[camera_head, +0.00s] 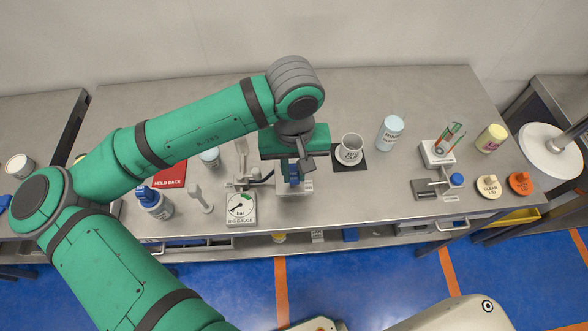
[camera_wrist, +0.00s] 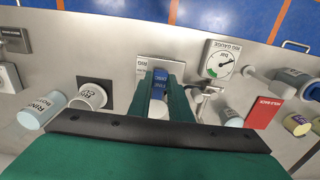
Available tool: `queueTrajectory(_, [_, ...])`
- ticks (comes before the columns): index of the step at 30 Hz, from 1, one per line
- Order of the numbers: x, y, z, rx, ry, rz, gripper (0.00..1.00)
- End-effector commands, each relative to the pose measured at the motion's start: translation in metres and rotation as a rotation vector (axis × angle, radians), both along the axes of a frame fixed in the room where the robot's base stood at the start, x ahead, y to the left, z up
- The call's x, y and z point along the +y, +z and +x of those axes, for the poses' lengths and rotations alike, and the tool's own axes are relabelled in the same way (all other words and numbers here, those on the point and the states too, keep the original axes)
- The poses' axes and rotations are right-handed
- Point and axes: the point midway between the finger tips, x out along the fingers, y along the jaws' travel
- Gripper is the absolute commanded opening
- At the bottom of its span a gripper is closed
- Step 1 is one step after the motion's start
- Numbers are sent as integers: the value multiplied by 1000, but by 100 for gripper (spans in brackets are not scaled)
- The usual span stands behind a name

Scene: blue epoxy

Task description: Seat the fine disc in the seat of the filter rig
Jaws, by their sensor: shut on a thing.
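My gripper (camera_head: 292,176) is over the filter rig (camera_head: 297,189), a pale block near the front of the bench. In the wrist view its two green fingers (camera_wrist: 161,88) are shut on a blue piece (camera_wrist: 160,75) with lettering that seems to read "DISC", which I take to be the fine disc. In the head view only a little blue (camera_head: 294,180) shows below the fingers. The rig's labelled plate (camera_wrist: 147,62) shows beside the fingers in the wrist view. The seat is hidden by the gripper and the disc, so I cannot tell whether the disc touches it.
The rig gauge (camera_head: 241,208) and a metal valve fitting (camera_head: 242,180) stand just left of the rig. A cup (camera_head: 349,150) on a black mat is to the right, with a pale blue bottle (camera_head: 390,132) beyond. A red hold-back sign (camera_head: 170,173) lies left. The bench's front edge is close.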

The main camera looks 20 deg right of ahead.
Motion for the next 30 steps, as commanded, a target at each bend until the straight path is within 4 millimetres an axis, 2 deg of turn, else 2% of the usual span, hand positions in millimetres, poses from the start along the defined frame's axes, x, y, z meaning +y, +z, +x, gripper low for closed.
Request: queueTrajectory(30, [0, -7, 0, 1, 0, 0, 0])
